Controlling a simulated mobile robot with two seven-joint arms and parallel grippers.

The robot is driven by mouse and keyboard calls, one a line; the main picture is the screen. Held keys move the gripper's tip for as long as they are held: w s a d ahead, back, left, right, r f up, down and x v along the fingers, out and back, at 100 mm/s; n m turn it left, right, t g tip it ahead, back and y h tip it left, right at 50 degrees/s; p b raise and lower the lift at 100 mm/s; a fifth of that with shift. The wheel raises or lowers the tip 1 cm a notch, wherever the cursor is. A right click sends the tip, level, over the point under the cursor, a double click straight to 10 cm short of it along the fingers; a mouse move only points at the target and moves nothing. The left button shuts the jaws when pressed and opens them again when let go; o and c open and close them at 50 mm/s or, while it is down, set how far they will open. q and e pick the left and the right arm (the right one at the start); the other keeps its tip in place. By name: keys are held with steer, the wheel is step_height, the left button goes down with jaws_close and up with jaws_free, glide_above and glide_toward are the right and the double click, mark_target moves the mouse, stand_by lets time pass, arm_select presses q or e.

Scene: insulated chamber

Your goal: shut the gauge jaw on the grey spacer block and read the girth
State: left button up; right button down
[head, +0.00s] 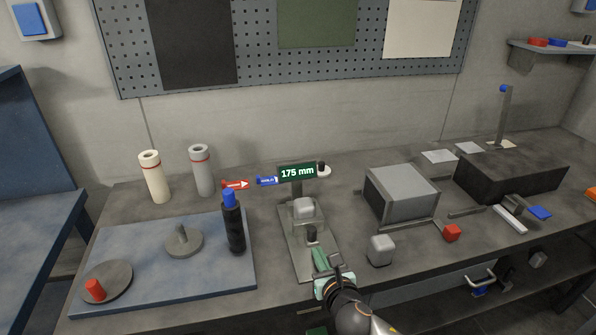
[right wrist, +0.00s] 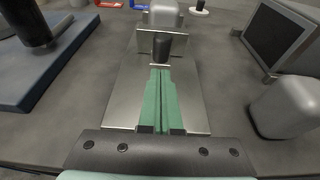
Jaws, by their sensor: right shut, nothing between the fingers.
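The gauge (head: 297,262) is a flat metal plate with a post and a display (head: 297,172) reading "175 mm". A light grey block (head: 303,207) sits on it, in front of the post; its top also shows in the right wrist view (right wrist: 166,14). The upright jaw plate (right wrist: 145,42) stands on the near side of this block; I cannot tell whether they touch. A dark knob (head: 312,234) is on the jaw's near side. My right gripper (head: 317,252) is shut and empty, its green fingertips (right wrist: 160,74) just in front of the knob (right wrist: 163,47). My left gripper is out of view.
A blue mat (head: 205,275) with a dark blue-topped bottle (head: 234,225) lies left. Two cylinders (head: 154,180) stand behind it.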

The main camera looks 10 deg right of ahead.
stand_by(0.3)
steer(key=shift+s+p, duration=0.35)
steer(key=shift+p, duration=0.1)
steer(key=shift+w, duration=0.15)
steer(key=shift+w, duration=1.35)
steer(key=shift+s, duration=0.1)
steer(key=shift+s, duration=0.15)
steer(key=shift+s+p, duration=0.65)
steer(key=shift+s, duration=0.65)
